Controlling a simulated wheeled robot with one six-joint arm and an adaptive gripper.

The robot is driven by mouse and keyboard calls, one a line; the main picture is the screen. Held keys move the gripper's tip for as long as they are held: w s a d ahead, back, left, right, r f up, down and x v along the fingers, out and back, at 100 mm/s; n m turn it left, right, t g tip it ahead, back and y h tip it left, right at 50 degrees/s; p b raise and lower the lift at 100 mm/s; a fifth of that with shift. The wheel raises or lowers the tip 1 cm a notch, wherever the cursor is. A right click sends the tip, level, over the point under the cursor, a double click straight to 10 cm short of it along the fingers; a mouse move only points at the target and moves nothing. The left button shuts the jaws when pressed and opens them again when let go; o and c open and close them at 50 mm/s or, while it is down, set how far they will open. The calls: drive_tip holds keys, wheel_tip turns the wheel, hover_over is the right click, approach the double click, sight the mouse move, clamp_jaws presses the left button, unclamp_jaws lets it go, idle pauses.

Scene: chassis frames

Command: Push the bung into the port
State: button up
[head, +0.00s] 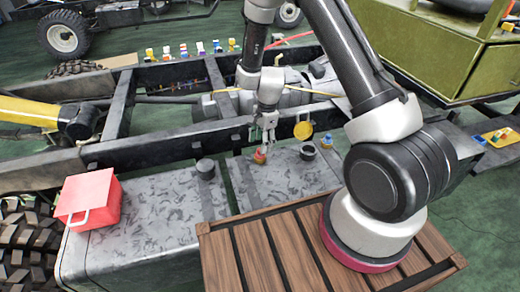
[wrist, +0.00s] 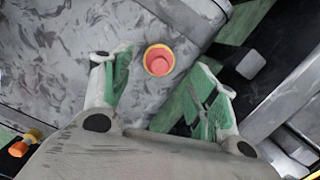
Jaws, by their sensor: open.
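The bung (head: 260,157) is a small red plug on top of the mottled grey tank (head: 280,185) in the head view. In the wrist view the bung (wrist: 159,63) shows as a round pinkish-red face inside an orange-yellow ring (wrist: 147,67). The ring looks like the port's rim; how deep the bung sits in it I cannot tell. My gripper (head: 264,141) points down just above the bung. In the wrist view my gripper (wrist: 163,72) is open, its green-padded fingers apart on either side of the bung with nothing between them.
A black filler neck (head: 308,151) with a raised yellow cap (head: 302,130) stands right of the bung. A small orange-and-blue fitting (head: 327,141) is farther right. Dark frame rails run behind.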

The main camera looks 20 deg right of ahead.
wheel_tip(320, 180, up, 8)
drive_tip(key=d, duration=0.1)
drive_tip(key=shift+w+f, duration=0.2)
drive_tip(key=shift+f, duration=0.05)
drive_tip(key=s+d+r+n+t, duration=0.1)
drive_tip(key=s+d+r+n, duration=0.3)
drive_tip(key=s+r, duration=0.5)
drive_tip(key=s+d+r+n+t+h, duration=0.1)
drive_tip(key=s+d+r+n+t, duration=0.1)
drive_tip(key=s+d+r+n, duration=0.3)
drive_tip(key=s+d+r+n+t, duration=0.2)
drive_tip(key=s+d+r+n, duration=0.2)
drive_tip(key=s+r, duration=0.9)
wheel_tip(320, 180, up, 4)
drive_tip(key=shift+d+r+n+h, duration=0.15)
drive_tip(key=shift+r+n+h, duration=0.2)
drive_tip(key=shift+n, duration=0.55)
drive_tip(key=shift+f, duration=0.1)
drive_tip(key=shift+c, duration=0.3)
